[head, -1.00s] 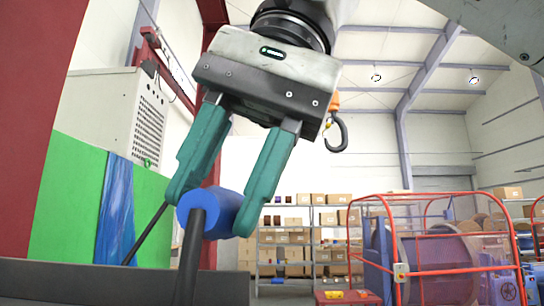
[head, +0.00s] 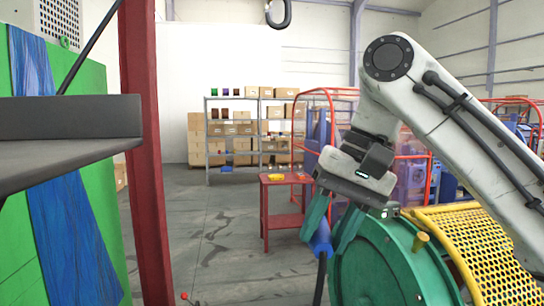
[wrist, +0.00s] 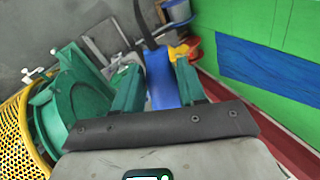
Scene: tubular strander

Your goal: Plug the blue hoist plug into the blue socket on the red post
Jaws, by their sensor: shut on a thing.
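My gripper (head: 335,222) is right of centre in the head view, its green fingers pointing down. It is shut on the blue hoist plug (head: 321,240), and a dark cable hangs below the plug. In the wrist view the plug (wrist: 160,78) sits between the two fingers (wrist: 158,92), with the cable leading away at its far end. The red post (head: 143,160) stands upright left of centre in the head view, well apart from the plug. I cannot make out the blue socket on it.
A green machine drum (head: 375,265) with a yellow mesh guard (head: 475,240) is close by my gripper. A red table (head: 283,205) stands behind. A green panel with a blue strip (head: 65,225) is at left. Open floor (head: 225,250) lies between post and drum.

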